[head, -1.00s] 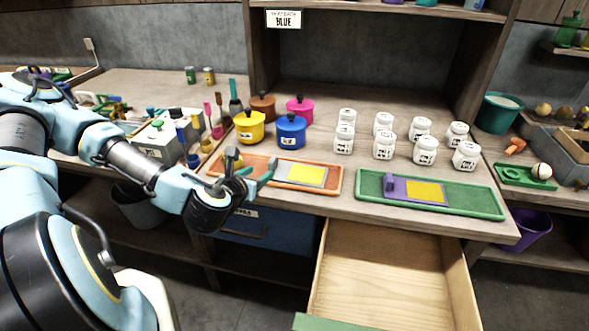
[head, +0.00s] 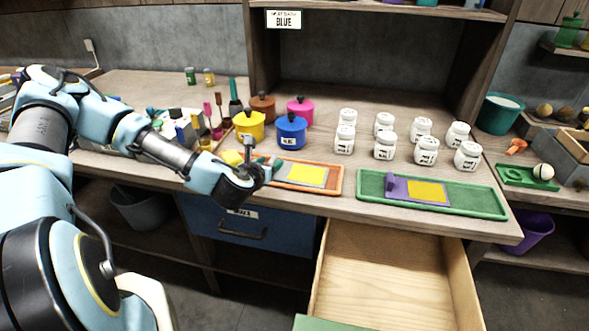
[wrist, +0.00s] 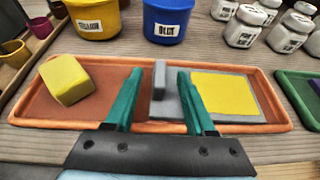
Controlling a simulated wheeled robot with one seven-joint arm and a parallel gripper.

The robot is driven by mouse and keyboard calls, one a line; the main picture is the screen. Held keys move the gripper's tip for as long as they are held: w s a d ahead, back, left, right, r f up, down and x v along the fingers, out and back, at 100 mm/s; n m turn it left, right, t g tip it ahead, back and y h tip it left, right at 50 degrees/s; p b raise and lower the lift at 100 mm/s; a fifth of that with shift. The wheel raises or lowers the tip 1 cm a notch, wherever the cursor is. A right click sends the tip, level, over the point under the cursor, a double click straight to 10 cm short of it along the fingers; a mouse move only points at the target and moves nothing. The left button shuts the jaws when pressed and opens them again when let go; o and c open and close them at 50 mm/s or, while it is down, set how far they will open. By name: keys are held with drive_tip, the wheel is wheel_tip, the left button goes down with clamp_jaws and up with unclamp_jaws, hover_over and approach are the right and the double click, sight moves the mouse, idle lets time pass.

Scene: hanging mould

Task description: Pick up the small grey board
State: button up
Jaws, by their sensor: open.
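The small grey board (wrist: 162,108) with a yellow patch lies flat in the right part of the orange tray (wrist: 230,127). A grey upright block (wrist: 159,80) stands at its left end. In the head view the board (head: 322,186) shows just right of my gripper (head: 272,168). In the wrist view my gripper (wrist: 160,76) is open, its teal fingers on either side of the upright block, with gaps showing. The right finger hides part of the board. I cannot tell how high the fingertips are above it.
A yellow sponge (wrist: 68,80) lies in the tray's left part. Yellow (head: 249,126) and blue (head: 291,131) pots stand behind it. A green tray (head: 470,205) with a purple-handled board (head: 400,187) is to the right. An open drawer (head: 390,270) juts out below.

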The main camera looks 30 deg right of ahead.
drive_tip(key=shift+w+d+f, duration=0.3)
drive_tip(key=shift+w+d, duration=0.1)
clamp_jaws()
idle(0.5)
